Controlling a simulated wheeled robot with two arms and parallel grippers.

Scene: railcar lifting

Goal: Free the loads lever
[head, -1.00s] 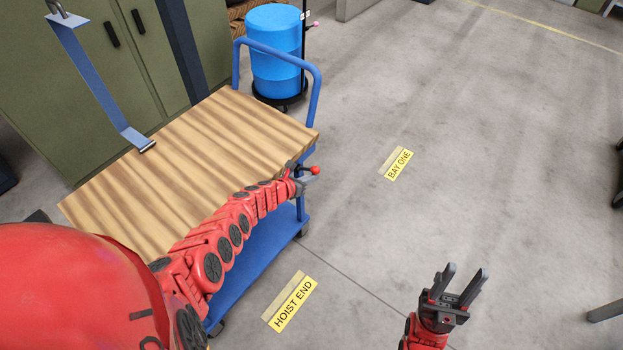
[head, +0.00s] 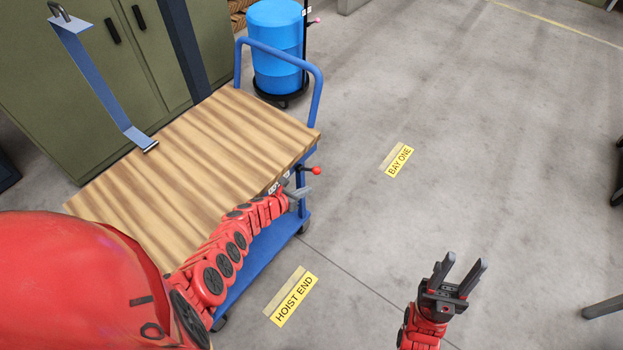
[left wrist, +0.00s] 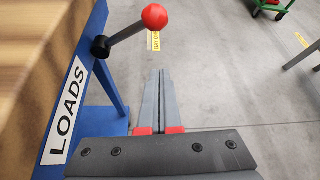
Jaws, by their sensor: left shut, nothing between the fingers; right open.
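The loads lever (head: 316,171) is a short grey rod with a red ball on the near right side of the wooden-topped cart (head: 200,165). In the left wrist view, the lever (left wrist: 154,17) rises from a black hub on a blue plate beside a LOADS label (left wrist: 63,112). My left gripper (head: 300,195) is shut and empty, just below the lever in the head view. In the left wrist view its fingers (left wrist: 160,100) lie together, to the right of the plate, apart from the lever. My right gripper (head: 462,268) is open and empty over the floor.
A blue strap (head: 105,85) hangs down to the cart top. A blue barrel (head: 274,50) stands behind the cart's blue handle (head: 318,95). Green cabinets (head: 60,90) are behind at left. Floor signs read BAY ONE (head: 398,161) and HOIST END (head: 293,298). The floor at right is mostly clear.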

